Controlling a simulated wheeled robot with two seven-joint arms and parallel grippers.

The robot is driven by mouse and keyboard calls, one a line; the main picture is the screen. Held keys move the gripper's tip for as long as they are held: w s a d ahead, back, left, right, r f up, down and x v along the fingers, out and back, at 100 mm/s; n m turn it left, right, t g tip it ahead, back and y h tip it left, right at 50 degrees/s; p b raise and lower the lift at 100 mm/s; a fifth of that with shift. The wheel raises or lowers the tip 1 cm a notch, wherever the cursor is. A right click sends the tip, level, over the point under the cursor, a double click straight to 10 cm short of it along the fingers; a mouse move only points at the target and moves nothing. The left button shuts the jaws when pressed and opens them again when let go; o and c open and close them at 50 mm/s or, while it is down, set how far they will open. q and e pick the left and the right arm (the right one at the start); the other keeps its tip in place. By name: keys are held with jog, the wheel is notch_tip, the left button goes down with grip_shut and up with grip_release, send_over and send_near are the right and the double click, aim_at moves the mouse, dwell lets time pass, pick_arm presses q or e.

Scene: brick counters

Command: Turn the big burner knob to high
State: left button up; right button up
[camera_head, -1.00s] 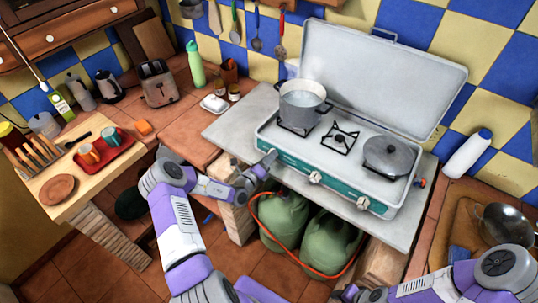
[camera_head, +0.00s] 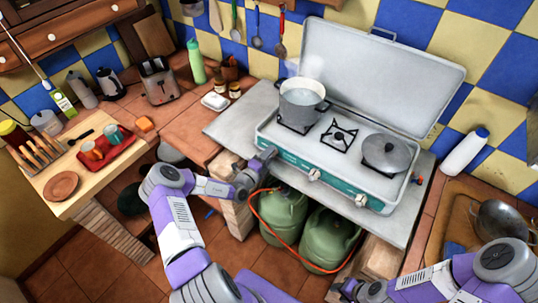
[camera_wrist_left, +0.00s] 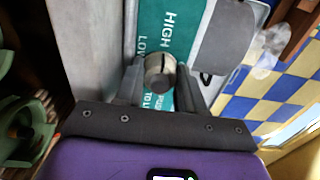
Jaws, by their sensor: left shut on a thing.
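The camp stove (camera_head: 335,185) stands with its lid up on a grey slab; its front panel is teal. My left gripper (camera_head: 268,154) is at the left end of this panel and hides the knob there in the head view. In the left wrist view, the round pale knob (camera_wrist_left: 160,72) sits between the two fingers of my left gripper (camera_wrist_left: 158,85), which is shut on it. The words HIGH and LOW show on the panel (camera_wrist_left: 180,35) beside the knob. Two other knobs, a middle one (camera_head: 314,174) and a right one (camera_head: 361,200), are free. My right gripper (camera_head: 347,289) is low at the bottom edge, its fingers unclear.
A pot (camera_head: 301,98) is on the left burner and a lidded pan (camera_head: 386,153) on the right; the middle burner (camera_head: 339,136) is bare. Green gas bottles (camera_head: 283,217) with an orange hose stand under the slab.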

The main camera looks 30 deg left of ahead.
dwell(0.3)
pick_arm(q)
jog(key=o, duration=1)
jog(key=shift+o, duration=0.2)
jog(key=shift+s, duration=0.15)
jog(key=s, duration=0.7)
jog(key=shift+s+a, duration=0.2)
jog(key=shift+a, duration=0.05)
